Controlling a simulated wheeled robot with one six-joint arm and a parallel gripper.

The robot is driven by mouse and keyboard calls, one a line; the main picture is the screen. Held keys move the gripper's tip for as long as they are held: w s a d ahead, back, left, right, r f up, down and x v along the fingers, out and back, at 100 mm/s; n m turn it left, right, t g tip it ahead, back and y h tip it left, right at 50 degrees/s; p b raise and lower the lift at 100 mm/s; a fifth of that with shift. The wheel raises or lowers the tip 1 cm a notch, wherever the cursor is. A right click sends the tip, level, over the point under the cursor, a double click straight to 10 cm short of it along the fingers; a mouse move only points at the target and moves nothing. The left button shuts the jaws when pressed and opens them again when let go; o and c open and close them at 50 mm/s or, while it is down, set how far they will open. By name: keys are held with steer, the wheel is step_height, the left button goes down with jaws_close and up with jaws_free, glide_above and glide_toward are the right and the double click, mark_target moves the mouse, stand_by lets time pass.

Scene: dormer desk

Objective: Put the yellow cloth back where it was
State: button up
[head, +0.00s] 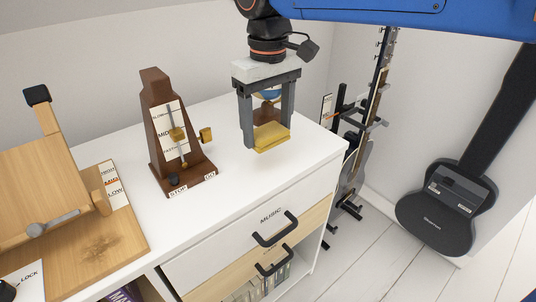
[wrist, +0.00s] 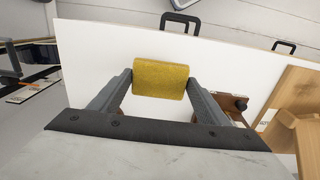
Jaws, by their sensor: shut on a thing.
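The yellow cloth (head: 271,136) is a small folded block between the fingertips of my gripper (head: 268,137) in the head view. My gripper is shut on it. In the wrist view the yellow cloth (wrist: 160,79) fills the gap between the two grey fingers of my gripper (wrist: 160,84). The cloth is over the right part of the white cabinet top (head: 221,125). I cannot tell for sure whether its underside touches the top.
A brown metronome (head: 160,125) stands left of my gripper. A wooden stand (head: 70,205) is at the left. Part of a brown object behind my gripper is hidden. Drawers with black handles (head: 274,230) face front. A guitar case (head: 440,205) leans at the right.

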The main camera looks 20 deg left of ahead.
mark_target(268, 131)
steer(key=shift+f, duration=3.5)
steer(key=o, duration=1.1)
steer(key=shift+o, duration=0.2)
step_height(268, 131, up, 12)
steer(key=shift+r, duration=0.1)
